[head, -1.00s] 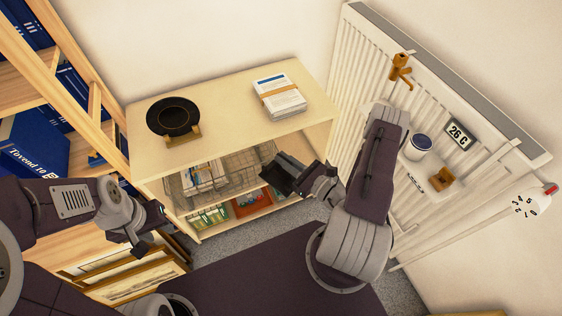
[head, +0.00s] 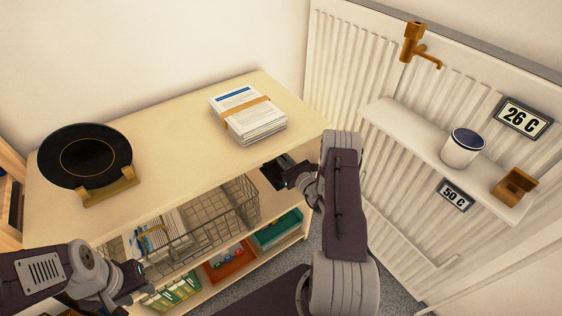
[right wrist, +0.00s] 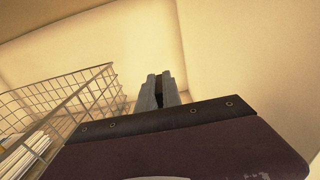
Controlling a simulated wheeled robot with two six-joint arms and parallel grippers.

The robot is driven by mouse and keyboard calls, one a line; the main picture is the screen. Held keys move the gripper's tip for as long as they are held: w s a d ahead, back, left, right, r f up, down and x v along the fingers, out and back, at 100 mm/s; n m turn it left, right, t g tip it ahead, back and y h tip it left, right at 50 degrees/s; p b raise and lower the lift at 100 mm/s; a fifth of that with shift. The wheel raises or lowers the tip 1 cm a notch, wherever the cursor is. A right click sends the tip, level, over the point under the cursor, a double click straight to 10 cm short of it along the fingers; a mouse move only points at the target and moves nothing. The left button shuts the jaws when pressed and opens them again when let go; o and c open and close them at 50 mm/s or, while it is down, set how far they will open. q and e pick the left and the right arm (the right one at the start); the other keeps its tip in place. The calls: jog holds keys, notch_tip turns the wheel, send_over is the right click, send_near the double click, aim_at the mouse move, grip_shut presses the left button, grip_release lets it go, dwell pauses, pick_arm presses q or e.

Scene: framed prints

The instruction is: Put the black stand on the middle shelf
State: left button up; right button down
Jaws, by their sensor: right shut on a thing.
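The black stand (head: 276,172) shows as a dark shape at the tips of my right gripper (head: 292,176), at the opening of the shelf unit. My right gripper is shut on it. In the right wrist view the fingers (right wrist: 158,92) are close together with a small dark piece between them; most of the stand is hidden there. The middle shelf (head: 270,204) lies under the top board, with bare room right of a wire basket. I cannot tell whether the stand touches it. My left gripper (head: 135,284) is low at the left, its jaws unclear.
A wire basket (head: 215,222) with papers fills the shelf's left and middle; it also shows in the right wrist view (right wrist: 75,98). On the top board are a black plate (head: 85,150) on a gold stand and banded papers (head: 248,113). A radiator (head: 340,75) stands right.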

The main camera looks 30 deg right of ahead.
aim_at(281, 171)
jog(key=shift+s+r, duration=0.1)
jog(key=shift+s, duration=0.1)
notch_tip(281, 171, down, 7)
jog(key=b, duration=0.6)
jog(key=shift+f+b, duration=0.45)
jog(key=c, duration=1.4)
grip_release()
jog(key=shift+c, duration=0.2)
